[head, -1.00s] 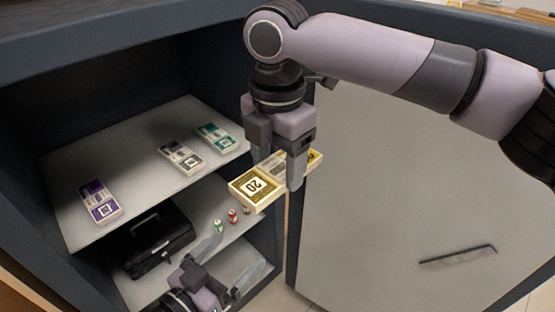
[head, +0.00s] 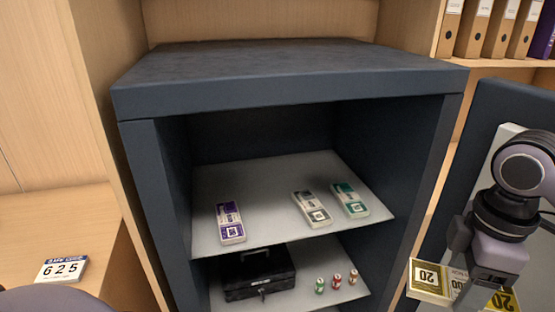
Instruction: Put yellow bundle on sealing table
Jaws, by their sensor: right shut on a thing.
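The yellow bundle (head: 429,281) is at the lower right of the head view, with the number 20 on its band. My right gripper (head: 470,287) is shut on it around its middle and holds it in the air, in front of the open safe door. The bundle is clear of the safe's shelves. My left gripper is not in view. No sealing table can be made out in this view.
The open safe (head: 290,80) holds purple (head: 230,222), grey (head: 311,208) and green (head: 349,199) bundles on its upper shelf. A black cash box (head: 258,275) and small rolls (head: 336,281) lie below. Binders (head: 472,28) stand upper right.

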